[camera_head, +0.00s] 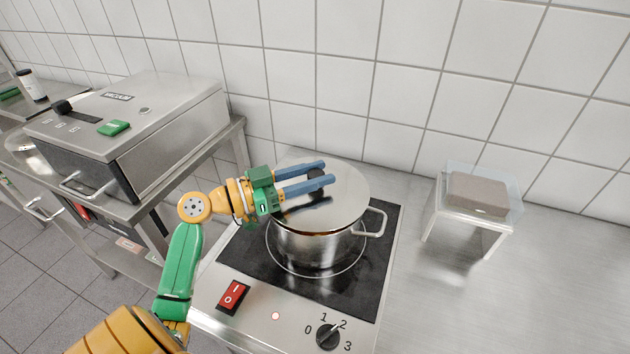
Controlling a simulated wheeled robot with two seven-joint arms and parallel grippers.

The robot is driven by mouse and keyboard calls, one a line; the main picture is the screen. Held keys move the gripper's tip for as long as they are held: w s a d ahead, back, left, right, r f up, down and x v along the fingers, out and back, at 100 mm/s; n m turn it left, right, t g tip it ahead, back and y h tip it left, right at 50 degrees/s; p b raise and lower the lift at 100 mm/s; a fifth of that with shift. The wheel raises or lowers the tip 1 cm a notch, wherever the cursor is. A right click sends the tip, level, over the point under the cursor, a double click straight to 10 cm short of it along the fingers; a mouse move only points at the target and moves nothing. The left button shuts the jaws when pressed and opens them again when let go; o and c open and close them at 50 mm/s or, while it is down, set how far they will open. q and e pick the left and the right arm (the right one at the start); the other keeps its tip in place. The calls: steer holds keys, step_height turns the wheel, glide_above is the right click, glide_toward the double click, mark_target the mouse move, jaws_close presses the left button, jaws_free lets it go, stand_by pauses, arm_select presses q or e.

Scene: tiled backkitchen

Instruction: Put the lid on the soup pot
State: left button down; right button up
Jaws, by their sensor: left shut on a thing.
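The soup pot (308,248) is a steel pot with a looped side handle, standing on the black cooktop. The round steel lid (346,203) is over the pot's mouth, slightly tilted, with a dark gap and a reddish-brown strip showing at its front edge. I cannot tell whether it sits fully on the rim. My left gripper (318,174) reaches in from the left, its blue fingers shut on the lid's black knob (316,184). My right gripper is not in view.
The cooktop (376,273) has a red switch (233,296) and a black dial (327,336) in front. A steel appliance (135,130) is at left. A tiled wall closes the back.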

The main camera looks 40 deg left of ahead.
arm_select(q)
steer(key=shift+f, duration=0.8)
steer(key=shift+c, duration=2.3)
jaws_free()
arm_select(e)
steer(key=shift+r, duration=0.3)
arm_select(q)
steer(key=shift+s+a+f, duration=0.1)
steer(key=shift+s+a, duration=0.05)
steer(key=shift+s, duration=0.05)
steer(key=b+v, duration=0.4)
steer(key=v, duration=0.7)
steer(key=shift+s, duration=0.3)
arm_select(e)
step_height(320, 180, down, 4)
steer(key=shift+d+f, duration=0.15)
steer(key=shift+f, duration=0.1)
